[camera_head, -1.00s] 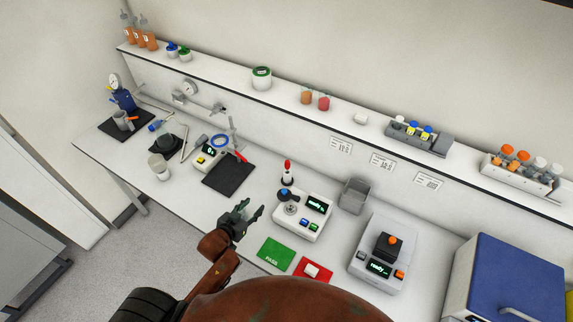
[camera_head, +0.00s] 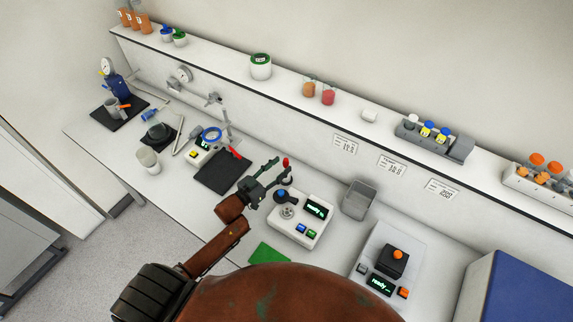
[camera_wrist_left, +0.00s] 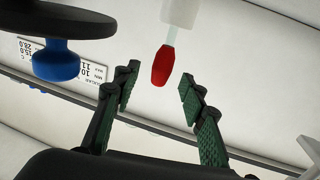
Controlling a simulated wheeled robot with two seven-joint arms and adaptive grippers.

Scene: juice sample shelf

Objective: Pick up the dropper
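The dropper (camera_head: 286,162) has a red bulb and stands at the back of the bench, behind the white instrument with a round blue-knobbed part. In the left wrist view its red bulb (camera_wrist_left: 163,66) and pale stem show at the top, in line with the gap between the fingers. My left gripper (camera_head: 279,172) is open, with its fingers pointing toward the dropper. The bulb appears just beyond or between the fingertips; I cannot tell if they touch. The dropper's lower part is hidden by the gripper in the head view. My right gripper is not in view.
The white instrument (camera_head: 310,230) with a blue knob (camera_head: 281,194) stands close to the gripper. A black mat (camera_head: 222,174) and stand lie to the left. A grey bin (camera_head: 360,199) and a scale (camera_head: 388,270) are to the right. A shelf runs along the wall.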

